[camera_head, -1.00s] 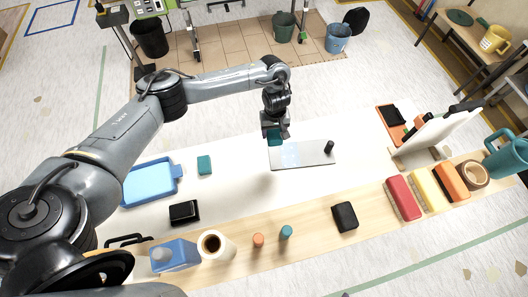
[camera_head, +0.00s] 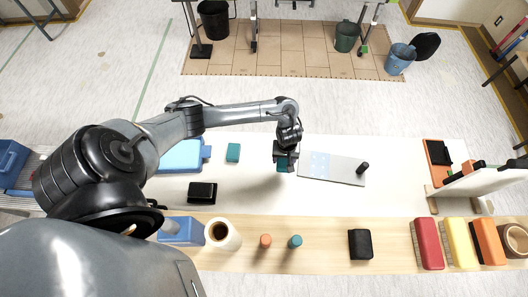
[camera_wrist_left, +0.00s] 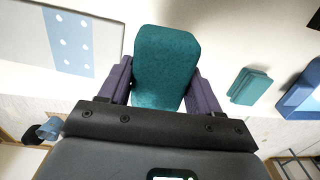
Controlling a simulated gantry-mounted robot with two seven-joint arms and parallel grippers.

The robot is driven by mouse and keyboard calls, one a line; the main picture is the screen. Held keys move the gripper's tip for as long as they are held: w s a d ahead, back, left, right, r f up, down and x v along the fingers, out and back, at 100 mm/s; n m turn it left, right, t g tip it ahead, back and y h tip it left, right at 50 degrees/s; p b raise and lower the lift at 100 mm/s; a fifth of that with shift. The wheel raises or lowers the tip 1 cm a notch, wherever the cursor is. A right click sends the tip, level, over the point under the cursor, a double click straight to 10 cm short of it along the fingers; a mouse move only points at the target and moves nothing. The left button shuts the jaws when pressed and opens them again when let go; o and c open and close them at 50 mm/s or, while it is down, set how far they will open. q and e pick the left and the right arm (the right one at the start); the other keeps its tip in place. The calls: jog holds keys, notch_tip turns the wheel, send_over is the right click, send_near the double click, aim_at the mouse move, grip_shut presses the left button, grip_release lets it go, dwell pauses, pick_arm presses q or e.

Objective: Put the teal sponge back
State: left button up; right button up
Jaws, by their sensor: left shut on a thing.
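My left gripper (camera_head: 285,158) is shut on a teal sponge (camera_wrist_left: 166,68). The sponge shows between both fingers in the left wrist view and only partly below the gripper in the head view. The gripper is over the white table, just left of a grey plate (camera_head: 340,170) with a pale blue dotted patch. I cannot tell its exact height. A second teal block (camera_head: 233,152) lies left of the gripper, beside a blue tray (camera_head: 180,157); it looks like a small stack in the wrist view (camera_wrist_left: 250,86). My right gripper is not in view.
A black block (camera_head: 202,192) lies at the table's left. Along the wooden front strip (camera_head: 320,245) stand a cup-like roll (camera_head: 222,234), small orange and teal bottles, a black block (camera_head: 360,244) and coloured blocks. A white board (camera_head: 490,177) stands at right. The table's middle front is clear.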

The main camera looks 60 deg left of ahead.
pick_arm(q)
jog(key=b, duration=0.2)
send_over(264, 154)
notch_tip(264, 154, down, 7)
jog(key=shift+d+r, duration=0.1)
notch_tip(264, 154, down, 2)
jog(key=shift+f, duration=0.3)
jog(key=shift+f+p, duration=0.3)
jog(key=shift+f, duration=0.3)
